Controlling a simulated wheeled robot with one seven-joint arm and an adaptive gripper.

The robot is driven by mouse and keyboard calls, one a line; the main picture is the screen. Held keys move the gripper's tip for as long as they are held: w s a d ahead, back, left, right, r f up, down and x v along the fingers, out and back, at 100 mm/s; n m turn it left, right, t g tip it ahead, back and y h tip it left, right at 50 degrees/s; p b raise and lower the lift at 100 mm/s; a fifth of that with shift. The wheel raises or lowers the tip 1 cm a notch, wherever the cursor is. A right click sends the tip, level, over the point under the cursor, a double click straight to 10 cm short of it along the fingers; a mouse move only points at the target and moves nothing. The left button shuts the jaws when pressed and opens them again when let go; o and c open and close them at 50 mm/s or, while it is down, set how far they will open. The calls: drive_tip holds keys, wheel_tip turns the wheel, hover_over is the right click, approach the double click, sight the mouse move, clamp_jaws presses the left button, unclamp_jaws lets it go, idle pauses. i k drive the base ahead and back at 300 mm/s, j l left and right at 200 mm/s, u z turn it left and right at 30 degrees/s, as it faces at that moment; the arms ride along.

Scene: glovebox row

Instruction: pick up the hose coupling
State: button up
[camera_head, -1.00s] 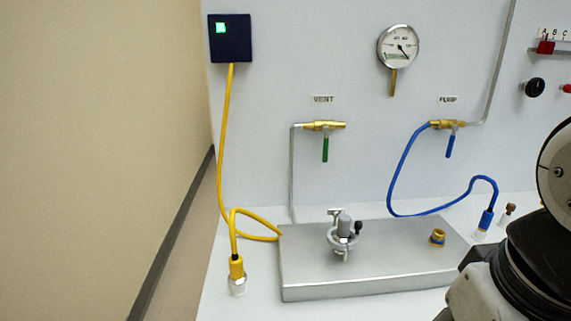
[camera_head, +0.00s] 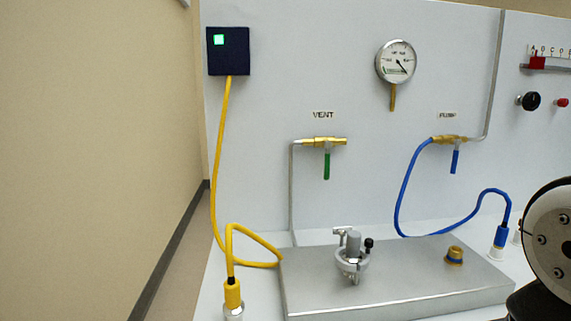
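A blue hose (camera_head: 405,190) runs from the brass valve marked PUMP down to a blue coupling with a pale lower end (camera_head: 500,237). This coupling stands upright on the white bench, behind the right end of a metal block. A yellow cable (camera_head: 217,160) ends in a similar yellow connector with a metal end (camera_head: 233,295), left of the block. My gripper is out of view. Only a rounded part of my arm shows at the lower right, close to the blue coupling and apart from it in the picture.
The metal block (camera_head: 400,297) carries a clamp fitting (camera_head: 352,258) and a brass port (camera_head: 454,256). Behind are a green-handled VENT valve (camera_head: 325,143), the PUMP valve (camera_head: 450,140), a gauge (camera_head: 396,62) and a dark box (camera_head: 228,51). A wall bounds the left side.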

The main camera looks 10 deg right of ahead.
sight(502, 232)
drive_tip(key=z, duration=0.9)
